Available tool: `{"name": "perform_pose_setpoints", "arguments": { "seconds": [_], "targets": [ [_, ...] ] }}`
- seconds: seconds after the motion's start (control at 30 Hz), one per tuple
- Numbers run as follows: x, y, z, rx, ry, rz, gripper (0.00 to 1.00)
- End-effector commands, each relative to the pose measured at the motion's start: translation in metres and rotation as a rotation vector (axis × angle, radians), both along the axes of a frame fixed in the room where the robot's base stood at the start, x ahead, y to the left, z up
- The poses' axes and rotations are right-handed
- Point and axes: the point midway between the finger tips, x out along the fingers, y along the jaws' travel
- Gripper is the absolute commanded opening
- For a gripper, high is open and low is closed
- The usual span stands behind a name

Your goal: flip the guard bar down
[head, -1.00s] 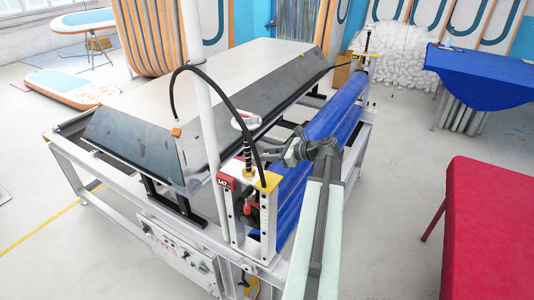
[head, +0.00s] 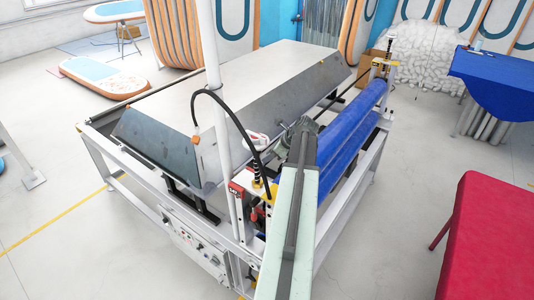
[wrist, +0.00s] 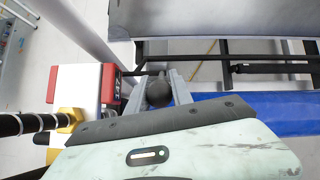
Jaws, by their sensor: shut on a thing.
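The guard bar appears to be the thin dark bar (head: 345,100) running lengthwise beside the blue rollers (head: 350,130) of the machine. Its near part is hidden behind my arm. In the wrist view, my gripper (wrist: 160,88) has its grey fingers closed around a dark rounded piece (wrist: 158,93), which looks like part of the bar or its handle.
The sloped grey table (head: 250,80) lies to the left. A white post (head: 218,100) with a black hose and the red-and-white end housing (head: 237,190) stand close by my arm. A red-covered table (head: 490,230) is at right. The floor between is clear.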

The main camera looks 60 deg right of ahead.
Motion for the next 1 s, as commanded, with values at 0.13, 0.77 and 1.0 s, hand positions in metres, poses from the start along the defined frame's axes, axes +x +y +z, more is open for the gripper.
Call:
{"name": "perform_pose_setpoints", "arguments": {
  "seconds": [0.13,0.77,1.0],
  "targets": [
    [-0.004,-0.002,-0.001,0.006,0.006,-0.002,0.00],
    [-0.011,-0.008,-0.001,0.005,0.005,-0.014,0.48],
    [-0.012,-0.009,-0.001,0.005,0.005,-0.015,0.48]
  ]
}}
